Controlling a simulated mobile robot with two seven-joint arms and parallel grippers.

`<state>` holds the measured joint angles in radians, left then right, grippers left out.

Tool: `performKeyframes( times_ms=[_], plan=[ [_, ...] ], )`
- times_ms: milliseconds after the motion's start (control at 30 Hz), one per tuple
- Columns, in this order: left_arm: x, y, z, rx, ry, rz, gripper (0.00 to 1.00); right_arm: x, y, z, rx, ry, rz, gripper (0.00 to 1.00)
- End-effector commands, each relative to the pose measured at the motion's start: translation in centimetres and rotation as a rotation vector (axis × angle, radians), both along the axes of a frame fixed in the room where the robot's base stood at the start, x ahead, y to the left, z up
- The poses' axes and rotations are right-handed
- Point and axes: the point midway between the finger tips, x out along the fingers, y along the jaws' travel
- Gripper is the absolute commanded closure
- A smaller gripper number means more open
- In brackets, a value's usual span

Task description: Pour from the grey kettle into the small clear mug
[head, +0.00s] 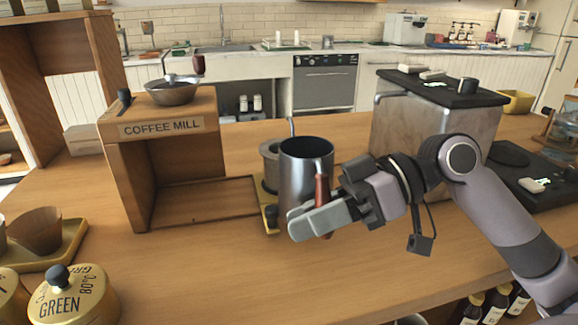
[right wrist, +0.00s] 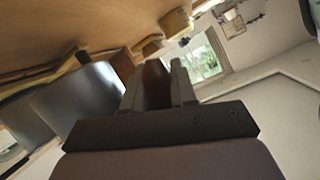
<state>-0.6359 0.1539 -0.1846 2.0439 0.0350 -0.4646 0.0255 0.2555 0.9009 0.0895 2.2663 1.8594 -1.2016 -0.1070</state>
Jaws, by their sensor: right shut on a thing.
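The grey kettle (head: 305,162) is a dark metal, open-topped vessel with a red-brown handle, and it stands nearly upright. My right gripper (head: 322,212) is shut on that handle, at the kettle's right side. In the right wrist view the brown handle (right wrist: 156,84) sits between the two fingers, with the grey kettle body (right wrist: 92,98) to the left. I cannot tell whether the kettle touches the counter or hangs just above it. I cannot make out the small clear mug in either view. My left gripper is not in view.
A wooden coffee mill stand (head: 160,150) is left of the kettle. A smaller grey metal vessel (head: 269,162) is partly hidden behind the kettle, by a yellow-edged base (head: 270,217). A boxy metal machine (head: 395,125) is at right. The front middle counter (head: 240,270) is clear.

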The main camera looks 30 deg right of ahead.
Motion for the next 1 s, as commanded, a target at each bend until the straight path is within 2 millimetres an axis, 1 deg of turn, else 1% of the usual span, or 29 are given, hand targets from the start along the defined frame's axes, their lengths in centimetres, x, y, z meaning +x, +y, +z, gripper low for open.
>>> performKeyframes(
  times_ms=[33,100,500,1000],
  plan=[
    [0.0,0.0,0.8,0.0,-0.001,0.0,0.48,0.0,0.0,0.9,0.002,-0.005,-0.001,1.0],
    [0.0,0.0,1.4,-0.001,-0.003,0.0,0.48,0.0,0.0,1.5,0.002,-0.005,-0.001,1.0],
    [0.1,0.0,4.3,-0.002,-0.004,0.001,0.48,0.0,0.0,4.5,0.002,-0.004,0.0,1.0],
    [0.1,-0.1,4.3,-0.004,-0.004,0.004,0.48,0.2,0.0,4.3,0.002,-0.004,-0.007,1.0]
  ],
)
